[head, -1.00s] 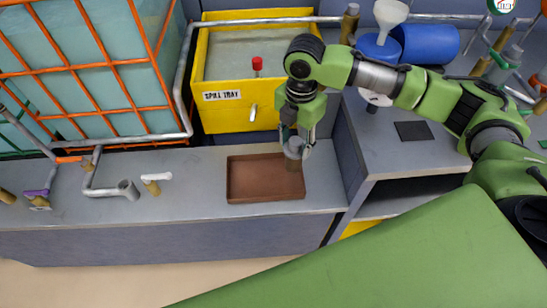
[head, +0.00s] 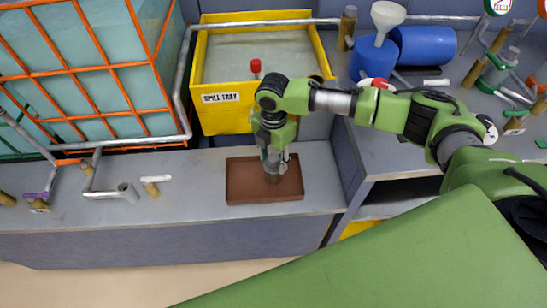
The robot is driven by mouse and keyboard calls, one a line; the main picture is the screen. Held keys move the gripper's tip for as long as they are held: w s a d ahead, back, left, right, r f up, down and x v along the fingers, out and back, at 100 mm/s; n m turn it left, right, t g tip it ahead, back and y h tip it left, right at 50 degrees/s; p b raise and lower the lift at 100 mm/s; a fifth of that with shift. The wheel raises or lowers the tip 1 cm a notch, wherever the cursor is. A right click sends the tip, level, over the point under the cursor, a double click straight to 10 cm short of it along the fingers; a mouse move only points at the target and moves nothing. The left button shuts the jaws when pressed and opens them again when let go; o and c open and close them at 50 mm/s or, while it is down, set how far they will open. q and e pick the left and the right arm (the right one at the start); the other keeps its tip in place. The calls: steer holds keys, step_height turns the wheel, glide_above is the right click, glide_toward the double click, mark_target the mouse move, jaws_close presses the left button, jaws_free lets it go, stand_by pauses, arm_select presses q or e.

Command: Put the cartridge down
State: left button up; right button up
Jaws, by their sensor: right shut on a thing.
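The cartridge (head: 273,167) is a small grey cylinder, held roughly upright in my right gripper (head: 273,157). The gripper points down and is shut on the cartridge's upper part. The cartridge is over the inside of the shallow brown tray (head: 240,185), right of its middle. I cannot tell whether its lower end touches the tray floor. The gripper fingers hide part of it. My left gripper is not in view.
The brown tray lies on a grey bench (head: 200,215). A yellow spill tray (head: 222,118) with a red-topped valve (head: 256,67) stands behind. Pipe fittings (head: 128,192) are at left. A blue drum (head: 425,45) and white funnel (head: 387,17) are at back right.

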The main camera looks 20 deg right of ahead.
steer(key=o, duration=0.9)
steer(key=shift+f, duration=0.15)
step_height(320, 180, up, 12)
steer(key=shift+r, duration=0.2)
